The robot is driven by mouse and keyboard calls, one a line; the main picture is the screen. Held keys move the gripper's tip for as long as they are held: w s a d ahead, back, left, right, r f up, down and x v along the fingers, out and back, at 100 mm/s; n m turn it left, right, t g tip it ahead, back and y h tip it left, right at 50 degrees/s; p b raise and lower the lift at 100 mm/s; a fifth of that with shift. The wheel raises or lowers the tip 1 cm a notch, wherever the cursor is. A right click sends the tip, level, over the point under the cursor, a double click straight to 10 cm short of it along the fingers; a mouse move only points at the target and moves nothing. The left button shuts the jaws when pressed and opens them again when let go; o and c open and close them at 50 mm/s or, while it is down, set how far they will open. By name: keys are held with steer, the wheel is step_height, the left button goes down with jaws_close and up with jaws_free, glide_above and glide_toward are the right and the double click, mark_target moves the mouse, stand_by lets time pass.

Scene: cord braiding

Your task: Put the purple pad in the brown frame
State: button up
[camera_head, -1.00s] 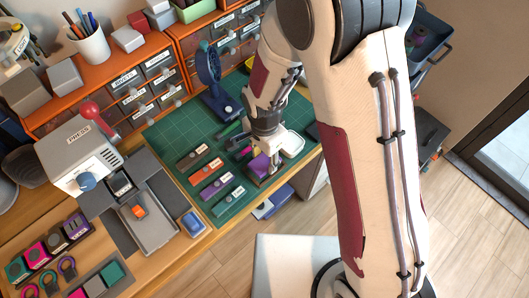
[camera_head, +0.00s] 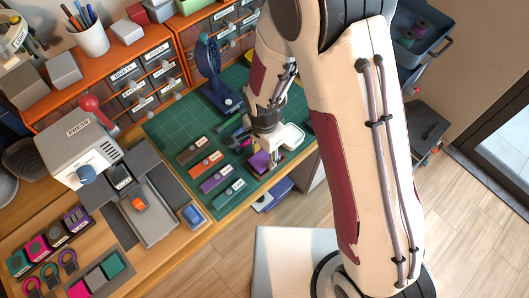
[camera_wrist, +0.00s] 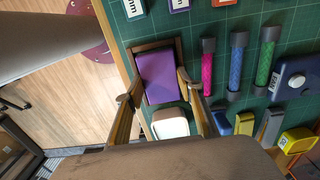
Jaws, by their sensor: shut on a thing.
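The purple pad (camera_wrist: 157,72) is between the two fingertips of my gripper (camera_wrist: 153,88) in the wrist view, and my gripper is shut on it. The brown frame (camera_wrist: 150,45) is right around or beneath the pad, with its rim showing along the far edge and sides. The pad looks slightly turned against the rim. I cannot tell whether it rests on the frame's floor or is held a little above it. In the head view my gripper (camera_head: 272,158) partly covers the pad (camera_head: 260,163), and the frame is mostly hidden.
A white dish (camera_wrist: 170,124) sits close to the frame. Pink, blue and green cord rolls (camera_wrist: 236,68) lie beside it on the green mat (camera_wrist: 205,18). Labelled bars (camera_head: 215,179) lie left of my gripper in the head view. The table's edge is close to the frame.

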steer(key=shift+f, duration=0.35)
stand_by(0.7)
steer(key=o, duration=1.2)
steer(key=shift+r, duration=0.2)
step_height(320, 180, up, 12)
stand_by(0.4)
steer(key=shift+f+n, duration=0.15)
steer(key=shift+n, duration=0.15)
stand_by(0.4)
